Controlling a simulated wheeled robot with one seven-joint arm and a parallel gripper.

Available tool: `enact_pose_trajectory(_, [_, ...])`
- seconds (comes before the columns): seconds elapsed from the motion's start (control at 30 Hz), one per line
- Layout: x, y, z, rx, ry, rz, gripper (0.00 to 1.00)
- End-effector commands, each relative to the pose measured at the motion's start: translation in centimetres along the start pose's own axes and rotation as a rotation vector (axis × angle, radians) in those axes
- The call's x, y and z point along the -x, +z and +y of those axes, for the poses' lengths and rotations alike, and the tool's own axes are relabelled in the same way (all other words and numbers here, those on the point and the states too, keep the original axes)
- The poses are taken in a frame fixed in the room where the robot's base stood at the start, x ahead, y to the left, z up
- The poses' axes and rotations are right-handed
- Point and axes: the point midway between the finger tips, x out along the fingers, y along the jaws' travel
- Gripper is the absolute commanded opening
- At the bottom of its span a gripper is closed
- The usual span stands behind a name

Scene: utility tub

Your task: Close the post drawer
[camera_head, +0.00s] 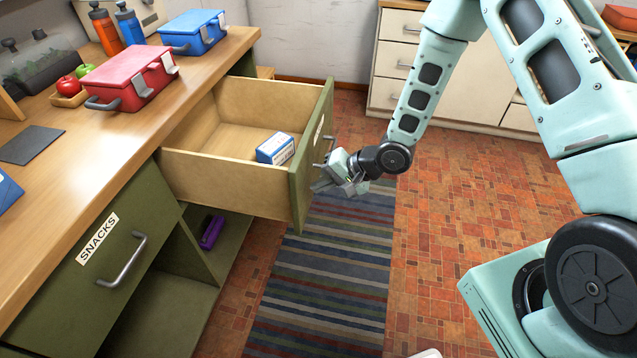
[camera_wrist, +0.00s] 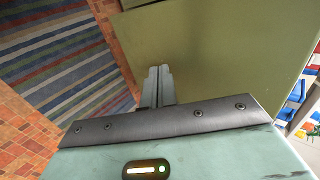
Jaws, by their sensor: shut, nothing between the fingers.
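The post drawer (camera_head: 236,118) is pulled far out of the wooden counter in the head view. It has pale wooden sides and a green front (camera_head: 312,150) with a label and a metal handle (camera_head: 329,146). A small blue and white box (camera_head: 275,148) lies inside it near the front. My gripper (camera_head: 322,186) is at the outer side of the drawer front, close to and below the handle. In the wrist view my gripper (camera_wrist: 158,78) has its fingers together and empty, with a green panel (camera_wrist: 210,50) close beyond them. I cannot tell whether they touch it.
A red lunchbox (camera_head: 132,77), a blue lunchbox (camera_head: 193,32), bottles (camera_head: 105,28) and apples (camera_head: 68,86) stand on the counter (camera_head: 95,155). A shut snacks drawer (camera_head: 95,260) is at the left. A purple object (camera_head: 211,231) lies on the lower shelf. A striped rug (camera_head: 330,275) covers the floor.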

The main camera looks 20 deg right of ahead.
Motion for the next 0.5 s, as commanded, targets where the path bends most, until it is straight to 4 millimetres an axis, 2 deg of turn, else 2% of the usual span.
enact_pose_trajectory(0.5, [-0.6,0.02,-0.55,0.0,0.0,0.0,0.0])
